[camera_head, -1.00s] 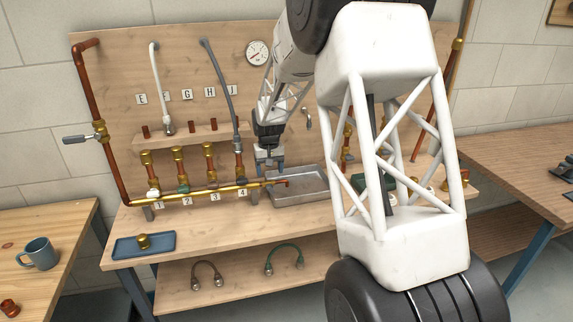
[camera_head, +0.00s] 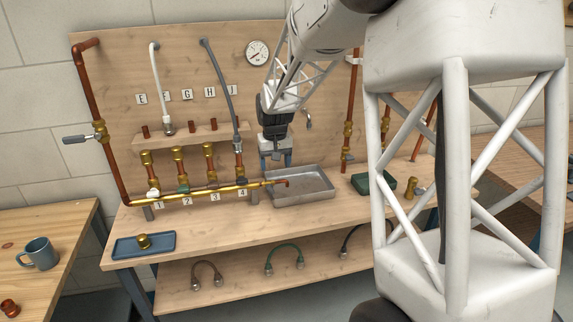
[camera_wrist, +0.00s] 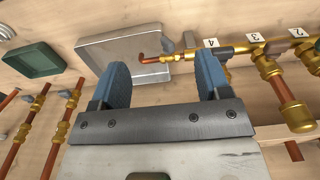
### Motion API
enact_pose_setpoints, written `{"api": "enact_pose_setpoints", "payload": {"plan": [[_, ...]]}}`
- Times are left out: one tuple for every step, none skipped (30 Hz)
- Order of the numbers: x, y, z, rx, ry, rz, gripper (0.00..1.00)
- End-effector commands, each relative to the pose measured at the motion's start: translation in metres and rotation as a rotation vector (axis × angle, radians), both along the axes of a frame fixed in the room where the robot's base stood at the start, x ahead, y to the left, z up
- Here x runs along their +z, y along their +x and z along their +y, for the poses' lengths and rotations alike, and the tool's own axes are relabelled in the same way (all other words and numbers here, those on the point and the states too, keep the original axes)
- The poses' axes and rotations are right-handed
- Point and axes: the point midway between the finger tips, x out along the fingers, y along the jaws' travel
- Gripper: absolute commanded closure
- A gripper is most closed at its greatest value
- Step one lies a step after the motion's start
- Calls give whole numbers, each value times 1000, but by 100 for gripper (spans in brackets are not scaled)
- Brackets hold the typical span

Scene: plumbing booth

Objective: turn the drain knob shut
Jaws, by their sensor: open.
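The brass manifold pipe (camera_head: 205,192) runs along the bench and ends at the right in a copper drain spout (camera_head: 286,183) over the metal tray (camera_head: 318,188). In the wrist view the spout (camera_wrist: 146,57) shows beyond the jaws, with a brass fitting (camera_wrist: 168,57) behind it. A small grey piece (camera_wrist: 190,40) stands at this fitting; I cannot tell for sure that it is the drain knob. My gripper (camera_head: 276,163) is open and empty, pointing down above the tray's back left part. Its blue fingers show apart in the wrist view (camera_wrist: 163,78), touching nothing.
Upright valve pipes with numbered labels stand left of my gripper, beside a grey hose (camera_head: 222,90). A green box (camera_head: 372,184) and a brass fitting (camera_head: 411,188) are to the right. A blue tray (camera_head: 125,247) lies at the bench's left end. The bench front is mostly clear.

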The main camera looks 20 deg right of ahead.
Motion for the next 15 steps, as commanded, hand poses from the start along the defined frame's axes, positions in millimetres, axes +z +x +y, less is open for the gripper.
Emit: {"api": "enact_pose_setpoints", "payload": {"plan": [[4, -5, 0, 0, 0, -2, 30], [6, -8, 0, 0, 0, -4, 30], [9, -12, 0, 0, 0, -6, 30], [11, -14, 0, -1, 0, -7, 30], [12, -17, 0, -1, 0, -8, 30], [15, -21, 0, -1, 0, -10, 30], [16, -24, 0, -1, 0, -11, 30], [18, -27, 0, -1, 0, -13, 30], [21, -31, 0, -1, 0, -14, 30], [22, -34, 0, -1, -1, -15, 30], [24, -36, -1, -1, -1, -17, 30], [27, -40, -1, -2, -1, -19, 30], [29, -43, -1, -2, -1, -20, 30], [30, -46, -1, -2, -1, -21, 30], [32, -50, -1, -2, -1, -22, 30]]}}
